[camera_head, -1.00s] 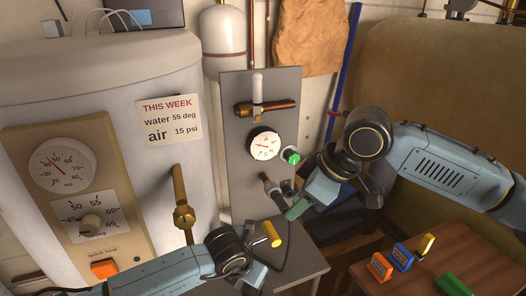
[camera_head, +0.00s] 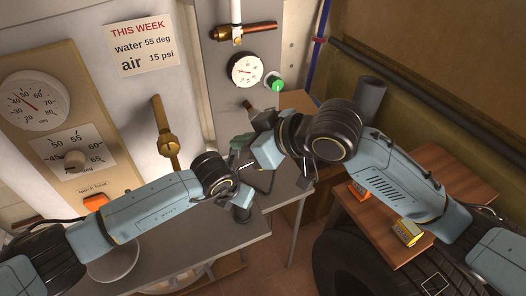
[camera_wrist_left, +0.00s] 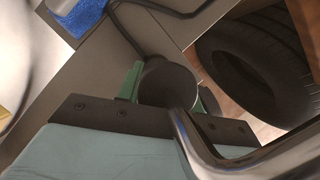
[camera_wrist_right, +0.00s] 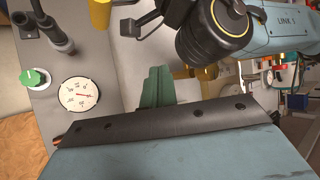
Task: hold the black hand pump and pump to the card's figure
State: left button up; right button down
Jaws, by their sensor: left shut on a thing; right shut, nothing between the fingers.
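The card (camera_head: 142,45) reads water 55 deg and air 15 psi. The round white gauge (camera_head: 247,70) on the grey board has a red needle, too small to read exactly; it also shows in the right wrist view (camera_wrist_right: 79,94). My left gripper (camera_head: 238,192) is shut on the dark cylindrical body of the hand pump (camera_wrist_left: 168,80), over the grey bench. A yellow piece (camera_wrist_right: 100,12), perhaps the pump's handle, shows at the top of the right wrist view. My right gripper (camera_head: 241,143) is shut and empty, just above and beside the left one; contact cannot be told.
A green knob (camera_head: 273,80) sits beside the gauge. A brass valve (camera_head: 164,130) stands on the white boiler at left. The wooden table (camera_head: 445,170) at right carries orange and yellow blocks. A black tyre (camera_head: 335,250) lies beneath.

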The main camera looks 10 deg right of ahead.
jog(key=s+d+m+t+h, duration=0.3)
jog(key=s+d+m+t, duration=0.3)
jog(key=d+m, duration=0.2)
jog(key=shift+s+d+m+t+h, duration=0.2)
jog(key=shift+s+m+t+h, duration=0.1)
jog(key=shift+t+h, duration=0.1)
jog(key=shift+w+f, duration=0.1)
jog(key=shift+w, duration=0.05)
jog(key=x, duration=0.3)
jog(key=f+x, duration=0.1)
jog(key=x, duration=0.3)
jog(key=f+x, duration=0.1)
jog(key=x, duration=0.2)
jog(key=shift+a+f, duration=0.25)
jog(key=shift+a, duration=0.1)
jog(key=shift+a+f, duration=0.1)
jog(key=shift+f, duration=0.6)
jog(key=shift+s, duration=0.25)
